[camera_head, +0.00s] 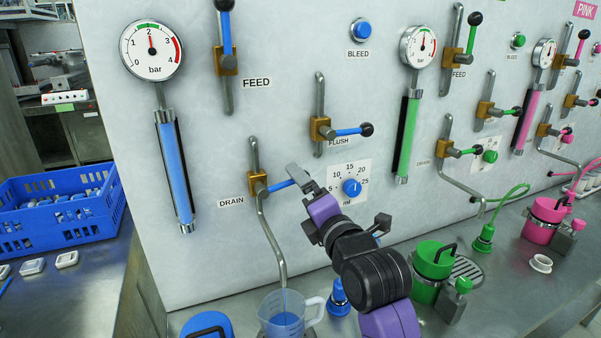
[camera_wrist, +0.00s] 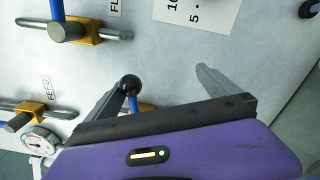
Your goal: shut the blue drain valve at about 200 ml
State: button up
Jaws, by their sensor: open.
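The blue drain valve (camera_head: 258,184) has a brass body on a pipe above the DRAIN label. Its blue lever (camera_head: 281,186) points right, toward my gripper (camera_head: 334,197). A thin blue stream runs from the spout into a clear measuring jug (camera_head: 281,318), which holds some blue liquid; its level cannot be read. My gripper is open at the lever's end. In the wrist view, a black lever knob (camera_wrist: 130,85) sits beside the left finger, inside the open gap (camera_wrist: 166,78); contact cannot be told. The lever's base is mostly hidden behind my gripper there.
The blue flush valve (camera_head: 321,128) is above, its lever pointing right. A blue dial (camera_head: 352,188) sits close behind my gripper. A green canister (camera_head: 433,258) stands to the right on the counter. A blue crate (camera_head: 62,220) is at left.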

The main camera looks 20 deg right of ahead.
jog(key=shift+f, duration=0.45)
jog(key=shift+f+b, duration=0.15)
jog(key=shift+b, duration=0.15)
jog(key=shift+d+f+b, duration=0.1)
jog(key=shift+f+b, duration=0.2)
jog(key=shift+f, duration=0.25)
jog(key=shift+a+r+p, duration=0.3)
jog(key=shift+r+p, duration=0.25)
jog(key=shift+r, duration=0.15)
jog(key=s+p, duration=0.1)
jog(key=s, duration=0.8)
